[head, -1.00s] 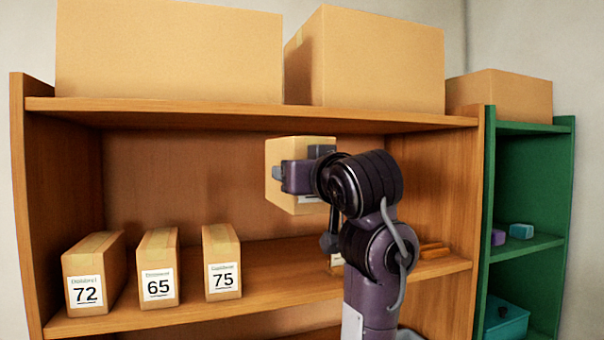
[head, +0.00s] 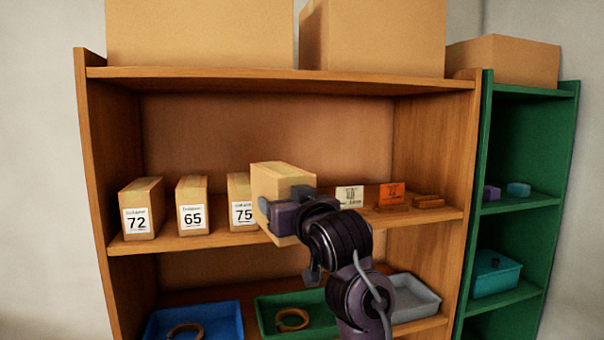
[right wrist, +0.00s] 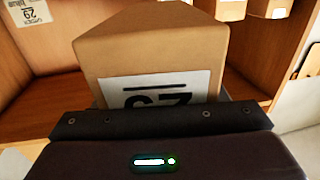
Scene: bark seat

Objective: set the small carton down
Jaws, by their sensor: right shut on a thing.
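The small carton (head: 278,178) is plain brown cardboard. My right gripper (head: 287,212) is shut on it and holds it in front of the wooden shelf, beside the carton marked 75 and partly overlapping it in the head view. In the right wrist view the held carton (right wrist: 150,52) fills the middle above the gripper (right wrist: 160,115), with a white number label partly covered by the jaw. Whether its underside touches the shelf board cannot be told. My left gripper is not in view.
Cartons marked 72 (head: 141,208), 65 (head: 192,205) and 75 (head: 240,203) stand on the middle board (head: 170,242). Below are blue (head: 205,322), green (head: 275,310) and grey (head: 412,294) trays.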

